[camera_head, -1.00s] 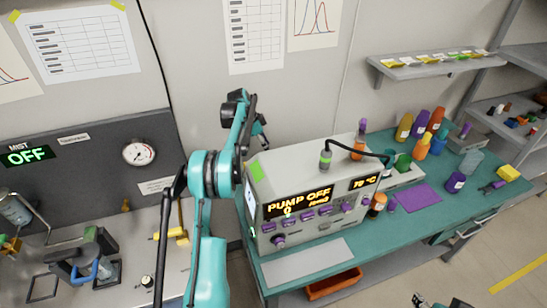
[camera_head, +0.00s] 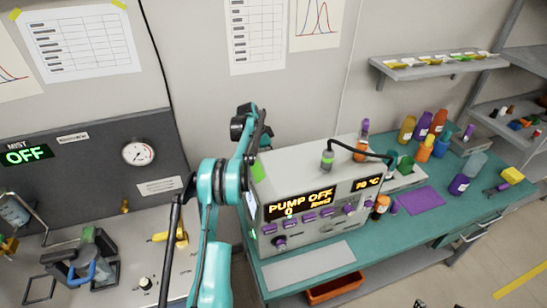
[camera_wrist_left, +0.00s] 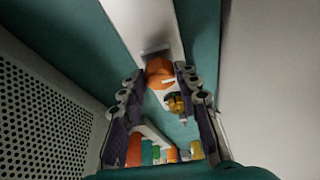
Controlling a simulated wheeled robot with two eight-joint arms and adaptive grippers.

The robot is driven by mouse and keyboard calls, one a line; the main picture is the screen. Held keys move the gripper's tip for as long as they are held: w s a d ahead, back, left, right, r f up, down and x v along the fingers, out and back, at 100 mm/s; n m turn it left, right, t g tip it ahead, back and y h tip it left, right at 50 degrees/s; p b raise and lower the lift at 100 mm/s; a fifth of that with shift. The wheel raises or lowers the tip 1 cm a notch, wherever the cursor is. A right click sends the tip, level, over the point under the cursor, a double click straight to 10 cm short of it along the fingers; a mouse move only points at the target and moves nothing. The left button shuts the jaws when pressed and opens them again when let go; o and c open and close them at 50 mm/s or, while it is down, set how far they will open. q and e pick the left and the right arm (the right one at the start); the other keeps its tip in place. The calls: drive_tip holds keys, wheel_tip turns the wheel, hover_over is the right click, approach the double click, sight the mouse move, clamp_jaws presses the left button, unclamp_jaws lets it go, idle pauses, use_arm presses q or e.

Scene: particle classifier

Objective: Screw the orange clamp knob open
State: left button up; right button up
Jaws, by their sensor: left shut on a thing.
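In the left wrist view the orange clamp knob (camera_wrist_left: 160,70) sits at the end of a pale bar, between the tips of my left gripper (camera_wrist_left: 159,78). The two dark fingers are closed on its sides. In the head view my left arm reaches up beside the grey pump unit (camera_head: 318,240), and its gripper and the knob are hidden behind the arm and unit. A small dark part at the bottom edge of the head view may be my right arm; its gripper cannot be made out.
A perforated panel (camera_wrist_left: 45,115) stands close on the left in the wrist view. The teal bench (camera_head: 420,215) holds several coloured bottles and a purple mat (camera_head: 421,200). A black cable rises from the unit's top. An orange bin (camera_head: 335,286) sits below the bench.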

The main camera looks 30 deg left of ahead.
use_arm(q)
drive_tip(key=n, duration=0.2)
drive_tip(key=n+t+y, duration=0.1)
drive_tip(key=n, duration=0.1)
drive_tip(key=shift+s+d+n+y, duration=0.1)
drive_tip(key=shift+d+n+y, duration=0.05)
drive_tip(key=shift+n+y, duration=0.2)
drive_tip(key=o, duration=1.2)
drive_tip(key=shift+c, duration=0.2)
drive_tip(key=v, duration=1.2)
